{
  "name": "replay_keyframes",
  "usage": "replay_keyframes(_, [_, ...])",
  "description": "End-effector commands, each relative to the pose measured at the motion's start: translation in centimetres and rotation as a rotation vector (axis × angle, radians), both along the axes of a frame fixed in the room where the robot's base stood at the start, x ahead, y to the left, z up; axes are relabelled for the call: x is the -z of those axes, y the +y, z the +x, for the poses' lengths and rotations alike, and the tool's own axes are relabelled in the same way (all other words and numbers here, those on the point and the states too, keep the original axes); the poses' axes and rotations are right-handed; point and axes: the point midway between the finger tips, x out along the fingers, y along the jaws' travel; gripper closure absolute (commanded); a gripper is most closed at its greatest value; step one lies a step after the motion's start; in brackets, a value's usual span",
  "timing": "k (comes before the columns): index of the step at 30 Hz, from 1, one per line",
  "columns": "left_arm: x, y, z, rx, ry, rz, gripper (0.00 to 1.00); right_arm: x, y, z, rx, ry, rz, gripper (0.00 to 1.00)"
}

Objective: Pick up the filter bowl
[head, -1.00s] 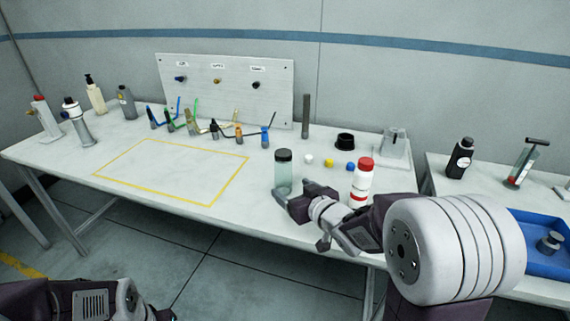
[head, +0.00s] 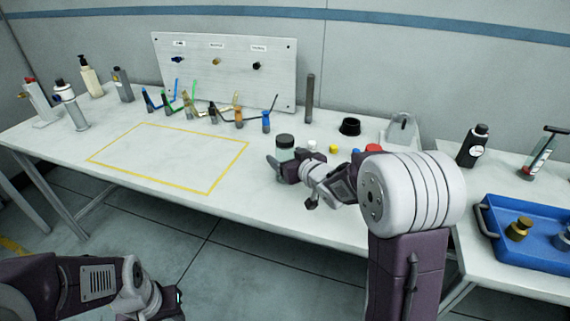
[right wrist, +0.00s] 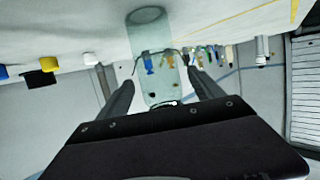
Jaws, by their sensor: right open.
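The filter bowl, a clear greenish cylinder (head: 284,155) with a dark cap, stands upright on the bench right of the yellow outline. My right gripper (head: 279,168) is at its front, hiding its lower part. In the right wrist view the see-through bowl (right wrist: 149,45) shows between the two spread fingers (right wrist: 158,82). Contact cannot be made out. My left gripper (head: 168,300) is low at the left, partly cut off by the frame edge, away from the bench.
A dark post (head: 309,98) stands behind. The yellow-outlined area (head: 222,176) is clear.

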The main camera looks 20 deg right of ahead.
Motion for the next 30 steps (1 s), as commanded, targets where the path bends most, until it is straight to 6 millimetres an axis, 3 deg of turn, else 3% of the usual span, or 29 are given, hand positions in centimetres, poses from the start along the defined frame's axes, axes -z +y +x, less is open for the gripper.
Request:
replay_keyframes(3, [0.3, 0.0, 0.0, 0.0, 0.0, 0.0, 0.64, 0.5, 0.3, 1.1, 0.0, 0.001, -0.001, 0.24])
replay_keyframes(10, [0.3, 0.0, 0.0, 0.0, 0.0, 0.0, 0.64, 0.4, 0.3, 1.2, 0.001, 0.0, -0.001, 0.26])
replay_keyframes(15, [0.3, 0.0, 0.0, 0.0, 0.0, 0.0, 0.64, 0.4, 0.3, 1.2, 0.001, 0.0, -0.001, 0.74])
replay_keyframes(17, [0.3, 0.0, 0.0, 0.0, 0.0, 0.0, 0.64, 0.4, 0.3, 1.2, 0.001, 0.0, -0.001, 0.9])
replay_keyframes(18, [0.2, 0.0, 0.0, 0.0, 0.0, 0.0, 0.64, 0.3, 0.3, 1.2, 0.001, -0.001, -0.001, 0.94])
replay_keyframes(25, [0.1, 0.0, 0.0, 0.0, 0.0, 0.0, 0.64, 0.1, 0.3, 1.2, 0.001, -0.001, -0.001, 0.94])
replay_keyframes(30, [-1.0, 0.0, 0.0, 0.0, 0.0, 0.0, 0.64, -1.8, 0.3, 1.2, -0.001, -0.004, -0.001, 0.94])
